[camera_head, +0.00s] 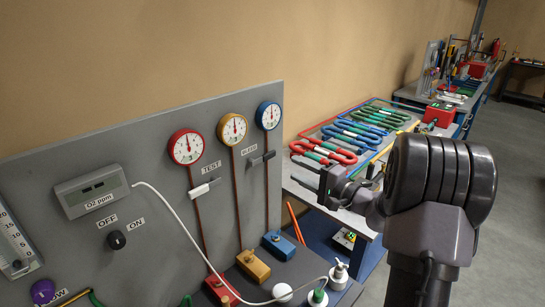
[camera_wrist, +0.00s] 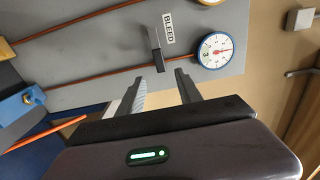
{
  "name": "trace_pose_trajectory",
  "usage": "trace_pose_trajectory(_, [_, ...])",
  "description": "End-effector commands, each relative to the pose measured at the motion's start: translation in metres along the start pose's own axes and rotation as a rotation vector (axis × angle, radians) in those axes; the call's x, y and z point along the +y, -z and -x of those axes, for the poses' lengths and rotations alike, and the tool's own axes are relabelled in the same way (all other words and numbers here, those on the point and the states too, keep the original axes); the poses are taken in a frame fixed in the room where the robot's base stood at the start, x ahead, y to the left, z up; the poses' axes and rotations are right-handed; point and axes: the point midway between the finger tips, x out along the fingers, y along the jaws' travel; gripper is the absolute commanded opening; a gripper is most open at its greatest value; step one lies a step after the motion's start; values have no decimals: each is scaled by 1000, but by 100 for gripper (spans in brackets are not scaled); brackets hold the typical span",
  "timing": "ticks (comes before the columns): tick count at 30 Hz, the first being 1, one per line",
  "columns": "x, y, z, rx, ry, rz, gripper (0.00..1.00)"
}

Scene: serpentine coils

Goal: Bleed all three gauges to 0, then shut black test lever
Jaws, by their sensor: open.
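In the head view three round gauges hang on the grey panel: red-rimmed (camera_head: 187,147), yellow-rimmed (camera_head: 232,129) and blue-rimmed (camera_head: 268,115). Their needles look roughly upward; exact readings are too small to tell. A white-handled lever (camera_head: 203,188) sits below the TEST label. A black lever (camera_head: 262,158) sits by the BLEED label. In the wrist view the black lever (camera_wrist: 156,52) and the blue gauge (camera_wrist: 214,50) lie beyond my fingertips, the red needle pointing right. My gripper (camera_wrist: 163,77) is open and empty, apart from the lever. In the head view my gripper (camera_head: 332,182) is right of the panel.
Red, yellow and blue blocks sit along the panel's foot, the blue one (camera_head: 278,245) nearest my arm. A white hose (camera_head: 185,218) hangs across the panel's front. Coloured coils (camera_head: 365,128) lie on the bench behind my gripper. Open floor (camera_head: 505,180) lies at the right.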

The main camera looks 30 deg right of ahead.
Motion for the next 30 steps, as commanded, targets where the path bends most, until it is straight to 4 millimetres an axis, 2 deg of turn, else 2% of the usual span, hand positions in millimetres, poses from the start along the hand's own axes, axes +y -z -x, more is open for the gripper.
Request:
trace_pose_trajectory(3, [1, -2, -37, -5, -1, 1, 42])
trace_pose_trajectory(6, [1, -2, -64, -5, -1, 0, 42])
trace_pose_trajectory(10, [1, -1, -88, -3, -2, 0, 42])
trace_pose_trajectory(15, [1, -1, -102, -2, -3, -1, 42])
trace_pose_trajectory(23, [0, -1, -104, -2, -2, -1, 42])
trace_pose_trajectory(26, [0, -1, -104, -2, -2, -1, 26])
trace_pose_trajectory(30, [0, -1, -104, -2, -2, -1, 0])
